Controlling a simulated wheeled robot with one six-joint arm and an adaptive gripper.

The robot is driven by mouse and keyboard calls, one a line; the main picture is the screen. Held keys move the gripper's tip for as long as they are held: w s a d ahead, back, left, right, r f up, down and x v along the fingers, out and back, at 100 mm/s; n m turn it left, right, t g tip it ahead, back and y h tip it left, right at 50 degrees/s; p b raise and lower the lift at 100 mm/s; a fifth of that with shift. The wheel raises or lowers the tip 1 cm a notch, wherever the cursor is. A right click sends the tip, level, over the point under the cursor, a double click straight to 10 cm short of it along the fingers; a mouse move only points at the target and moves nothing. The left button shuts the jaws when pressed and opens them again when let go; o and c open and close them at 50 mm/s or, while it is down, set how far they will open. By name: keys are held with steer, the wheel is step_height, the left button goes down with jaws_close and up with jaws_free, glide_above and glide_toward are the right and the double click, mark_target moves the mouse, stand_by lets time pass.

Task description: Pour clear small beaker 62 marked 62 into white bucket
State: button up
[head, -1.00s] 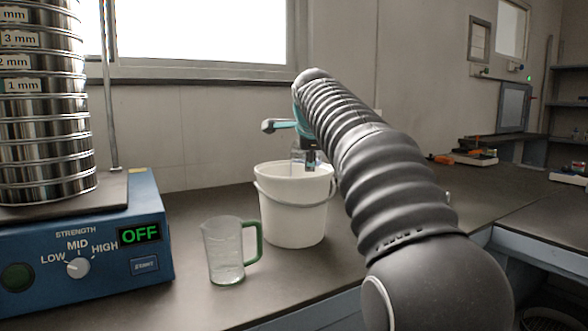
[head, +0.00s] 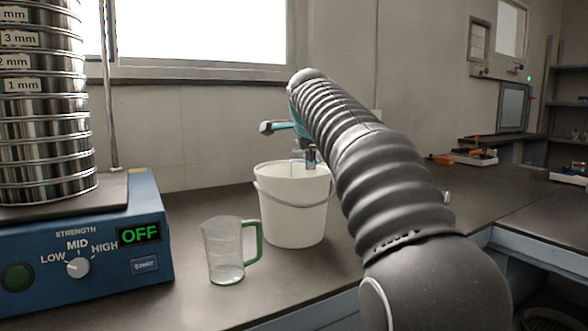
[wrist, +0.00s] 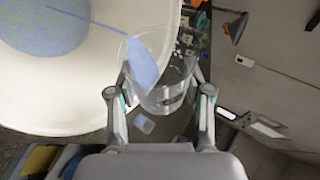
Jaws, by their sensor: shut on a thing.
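The white bucket (head: 291,213) stands upright on the bench in the middle of the head view. Its rim and inside fill the left of the wrist view (wrist: 95,105). My gripper (wrist: 158,92) is shut on a clear small beaker (wrist: 165,99) at the bucket's rim. The beaker is tilted toward the bucket, with pale blue material at its mouth. A thin blue streak runs from there to a blue patch (wrist: 40,28) inside the bucket. I cannot read a marking on the beaker. In the head view my arm and the bucket's rim leave little of the beaker visible.
A clear jug with a green handle (head: 223,252) stands in front of the bucket, to its left. The blue sieve shaker (head: 95,240) with its steel sieve stack (head: 45,130) is at the left, its display reading OFF.

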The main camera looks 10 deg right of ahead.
steer(key=shift+a+r+n+h+b, duration=0.15)
steer(key=shift+r+n+h+b, duration=0.2)
steer(key=shift+h, duration=0.35)
stand_by(1.6)
steer(key=shift+d+f+y+p, duration=0.2)
steer(key=shift+d+y+p, duration=0.05)
steer(key=shift+y+p, duration=0.3)
steer(key=shift+a+f+m+y, duration=0.2)
steer(key=shift+f+m+y, duration=0.35)
steer(key=shift+m+y, duration=0.25)
